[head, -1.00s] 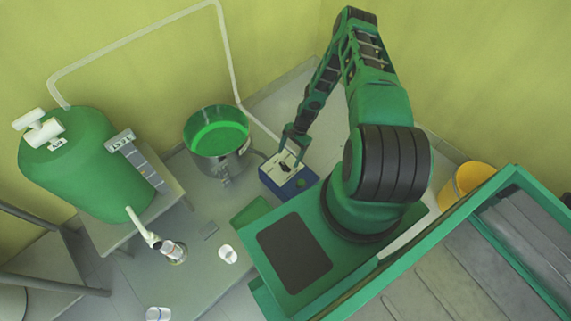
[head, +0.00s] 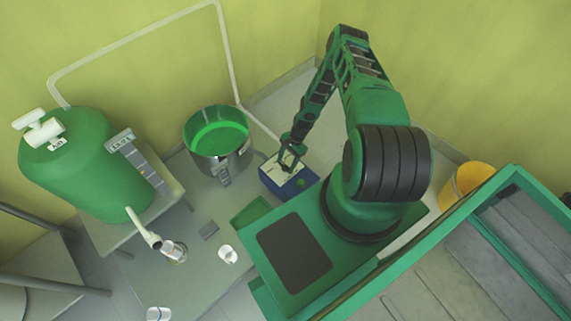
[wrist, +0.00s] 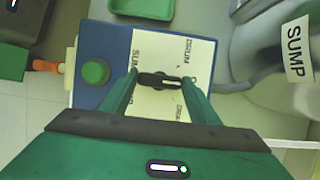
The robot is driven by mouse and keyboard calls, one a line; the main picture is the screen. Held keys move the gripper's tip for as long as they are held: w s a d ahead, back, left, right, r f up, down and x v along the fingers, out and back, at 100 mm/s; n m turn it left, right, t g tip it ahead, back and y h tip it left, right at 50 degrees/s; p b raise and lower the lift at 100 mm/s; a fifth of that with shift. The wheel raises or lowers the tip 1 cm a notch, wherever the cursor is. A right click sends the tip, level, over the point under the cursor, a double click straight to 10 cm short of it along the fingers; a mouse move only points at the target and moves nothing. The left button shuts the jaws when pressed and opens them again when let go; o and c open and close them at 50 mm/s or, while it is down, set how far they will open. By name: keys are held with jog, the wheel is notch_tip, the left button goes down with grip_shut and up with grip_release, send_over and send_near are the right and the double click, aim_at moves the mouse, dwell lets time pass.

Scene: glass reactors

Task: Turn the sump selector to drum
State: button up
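The sump selector is a black bar knob (wrist: 158,80) on a white plate (wrist: 160,42) on top of a blue box (head: 272,181). In the wrist view the bar lies crosswise. SUMP and DRUM labels are printed around it, some partly hidden by my fingers. My gripper (wrist: 159,76) has its fingers apart, one at each end of the bar. I cannot tell whether they touch it. In the head view my gripper (head: 288,163) is low over the box and covers most of the knob.
A green button (wrist: 95,72) sits on the box beside the plate. A metal pot of green liquid (head: 218,138) stands close behind left. A large green vessel (head: 75,165) is on a stand further left. A yellow bucket (head: 465,180) stands at right. A SUMP tag (wrist: 296,48) is nearby.

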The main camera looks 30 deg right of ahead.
jog(key=shift+w+n, duration=0.1)
jog(key=shift+n, duration=0.3)
jog(key=n, duration=0.2)
jog(key=n+g, duration=0.1)
jog(key=shift+w+n+g+h, duration=0.15)
jog(key=shift+n+g+h, duration=0.15)
jog(key=shift+n+h, duration=0.1)
jog(key=shift+w+a+n+g+h, duration=0.1)
jog(key=shift+n+g+h, duration=0.2)
jog(key=shift+n, duration=0.8)
jog(key=shift+a+n+g+h, duration=0.1)
jog(key=shift+n+g+h, duration=0.15)
jog(key=shift+n, duration=0.85)
jog(key=o, duration=1)
jog(key=shift+o, duration=0.2)
jog(key=v, duration=1)
jog(key=shift+w+r, duration=0.2)
jog(key=shift+r, duration=0.15)
jog(key=shift+d, duration=0.15)
